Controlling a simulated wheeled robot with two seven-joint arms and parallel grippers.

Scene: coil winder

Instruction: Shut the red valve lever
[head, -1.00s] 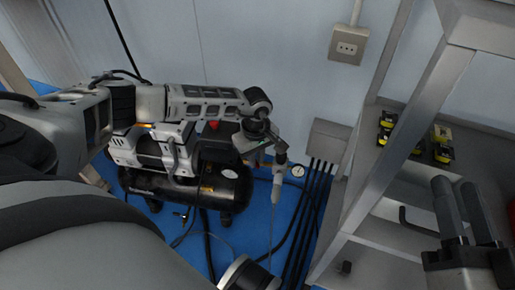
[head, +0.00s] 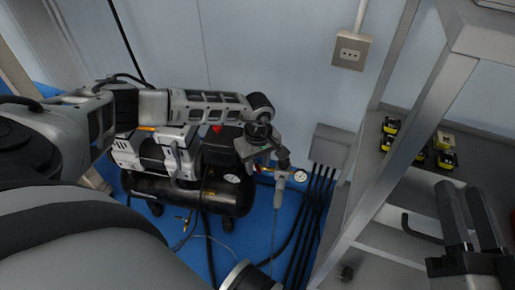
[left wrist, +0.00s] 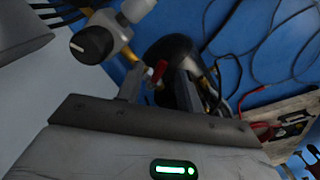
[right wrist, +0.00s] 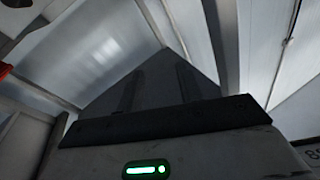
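The red valve lever (left wrist: 157,70) shows in the left wrist view, between and just beyond the fingertips of my left gripper (left wrist: 158,75). The fingers stand apart on either side of it, and I cannot tell whether either touches it. In the head view my left gripper (head: 274,156) is at the air fitting (head: 281,179) beside the compressor and hides most of the lever. My right gripper (head: 470,215) is open and empty at the right, by the metal frame; its parted fingers also show in the right wrist view (right wrist: 157,85).
A black compressor (head: 190,192) stands on the blue floor. A round gauge (head: 300,176) sits right of the fitting, with a black knob (left wrist: 91,45) nearby. Black cables run down from a grey wall box (head: 331,146). A metal rack (head: 395,150) stands at the right.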

